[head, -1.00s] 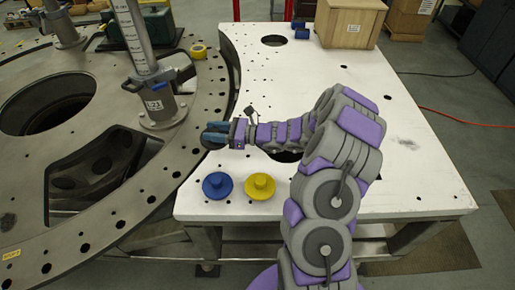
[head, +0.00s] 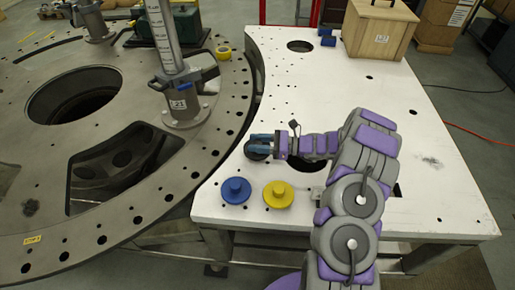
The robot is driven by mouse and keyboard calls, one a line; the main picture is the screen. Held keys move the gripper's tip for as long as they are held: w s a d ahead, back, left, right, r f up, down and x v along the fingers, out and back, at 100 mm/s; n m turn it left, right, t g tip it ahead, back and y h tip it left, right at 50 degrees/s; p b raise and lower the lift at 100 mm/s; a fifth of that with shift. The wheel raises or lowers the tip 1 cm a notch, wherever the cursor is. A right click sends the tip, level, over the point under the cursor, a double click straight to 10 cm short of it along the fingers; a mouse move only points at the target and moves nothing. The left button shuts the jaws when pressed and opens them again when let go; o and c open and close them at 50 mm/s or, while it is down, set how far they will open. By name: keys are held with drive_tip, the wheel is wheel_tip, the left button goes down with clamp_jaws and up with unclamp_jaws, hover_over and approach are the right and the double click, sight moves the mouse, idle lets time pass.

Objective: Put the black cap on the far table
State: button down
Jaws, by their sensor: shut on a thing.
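My gripper (head: 261,143) is shut on the black cap (head: 257,154), which shows as a dark round shape below the blue-grey fingers. The fingers hide part of the cap. The gripper is over the left part of the white table (head: 350,95), close to its curved edge. I cannot tell whether the cap touches the tabletop. A blue cap (head: 236,190) and a yellow cap (head: 278,194) stand side by side on the table's near left corner, nearer than the gripper.
A wooden crate (head: 380,32) and small blue blocks (head: 327,36) stand at the table's far end. The large metal turret plate (head: 60,215) lies to the left across a narrow gap, with an upright post (head: 165,45) and a yellow ring (head: 223,53). The table has round holes.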

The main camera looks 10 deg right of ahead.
wheel_tip(320, 180, down, 2)
drive_tip(key=shift+f, duration=0.25)
drive_tip(key=c, duration=0.6)
unclamp_jaws()
